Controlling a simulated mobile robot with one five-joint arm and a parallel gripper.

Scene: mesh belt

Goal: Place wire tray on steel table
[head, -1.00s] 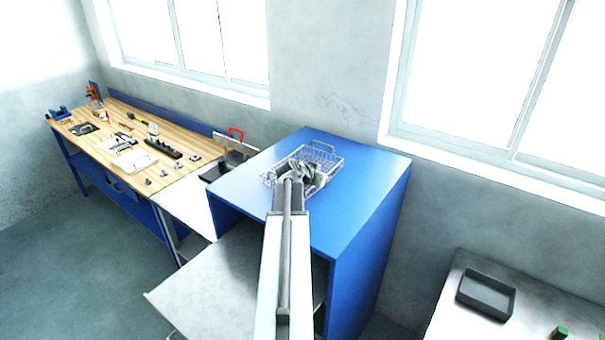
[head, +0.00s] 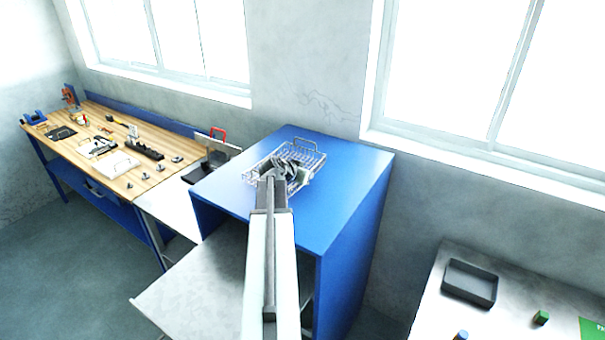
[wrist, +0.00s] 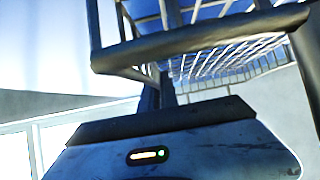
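The wire tray (head: 316,158) is a silvery mesh basket with a raised handle, over the top of the blue cabinet (head: 345,200) in the head view. I cannot tell whether it rests there or hangs just above. My gripper (head: 281,170) is at its near side, with dark parts overlapping the mesh. In the wrist view, the tray's grid (wrist: 225,60) is very close, behind thick dark bars that cross just ahead of my gripper. The finger gap is hidden. A grey steel-looking table (head: 428,315) stands at the lower right.
On that table are a dark bin (head: 470,283), a green block (head: 541,318) and a blue item near the front. A wooden workbench (head: 100,145) with several tools stands at left. A pale metal surface (head: 195,285) lies low before the cabinet. Windows line the wall.

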